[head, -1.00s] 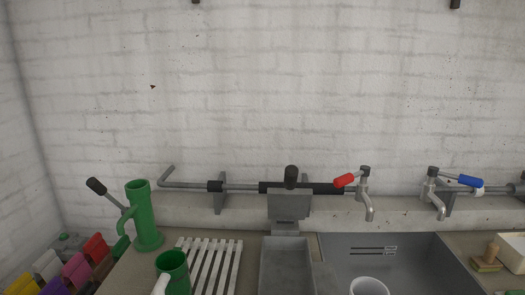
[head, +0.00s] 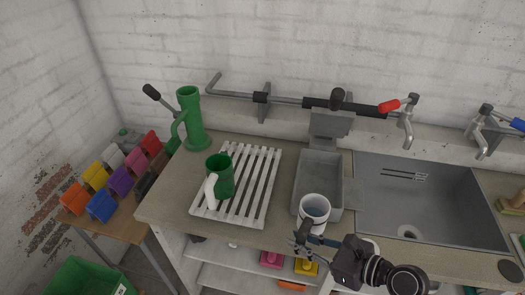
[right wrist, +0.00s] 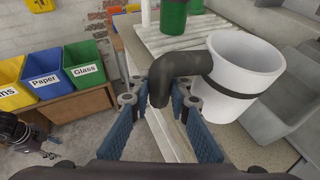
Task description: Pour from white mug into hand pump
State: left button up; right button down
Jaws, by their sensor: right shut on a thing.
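The white mug (head: 314,211) has a dark band and a black handle. It is upright, in front of the grey tray beside the sink. My right gripper (head: 303,243) is shut on its handle. In the right wrist view the mug (right wrist: 243,70) shows large, its black handle between the blue finger pads of my right gripper (right wrist: 158,95). The green hand pump (head: 193,122) stands at the back left of the counter, with a black-gripped lever, well left of the mug. What seems to be my left gripper (right wrist: 45,155) shows small at the lower left of the right wrist view, its jaws unclear.
A green mug (head: 220,178) with a white handle stands on a white slatted rack (head: 262,190), between pump and white mug. The grey tray (head: 336,175) and sink (head: 425,195) lie right. Coloured bins (head: 120,180) are left. A pipe (head: 285,99) runs along the wall.

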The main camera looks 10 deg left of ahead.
jog(key=s+a+n+g+p, duration=0.1)
jog(key=s+a+p, duration=0.1)
jog(key=a, duration=0.7)
jog(key=s+a+n+g+y+p, duration=0.1)
jog(key=s+a+n+g+p, duration=0.1)
jog(key=a, duration=0.7)
jog(key=shift+s+f, duration=0.25)
jog(key=shift+s, duration=0.2)
